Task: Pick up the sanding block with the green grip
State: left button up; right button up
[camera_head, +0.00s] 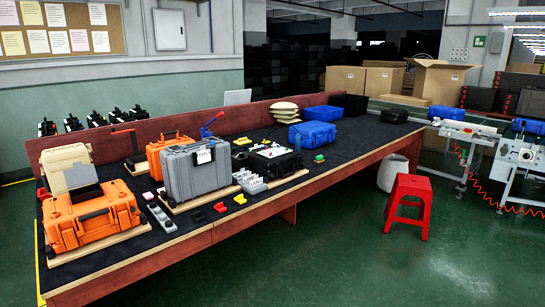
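A small block with a green top (319,158) sits on the dark top of the long workbench (345,165), near its front edge and right of the middle. It is too small to make out its grip clearly. It stands apart from the black case to its left and the blue case behind it. Neither of my grippers shows in the head view.
An orange case (92,218), a grey case (197,172), a black case (274,160) and a blue case (312,134) stand on the bench. Small red and yellow pieces lie near its front edge. A red stool (409,205) stands on the floor at right. Open floor lies in front.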

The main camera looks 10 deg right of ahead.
aim_at(319, 159)
jog(key=i+l+u, duration=0.1)
jog(key=i+l, duration=0.3)
jog(key=i+l+u, duration=0.1)
jog(key=i+l, duration=0.25)
jog(key=l, duration=0.15)
jog(key=i+l+u, duration=0.1)
jog(key=i+l, duration=0.3)
jog(key=l, duration=0.1)
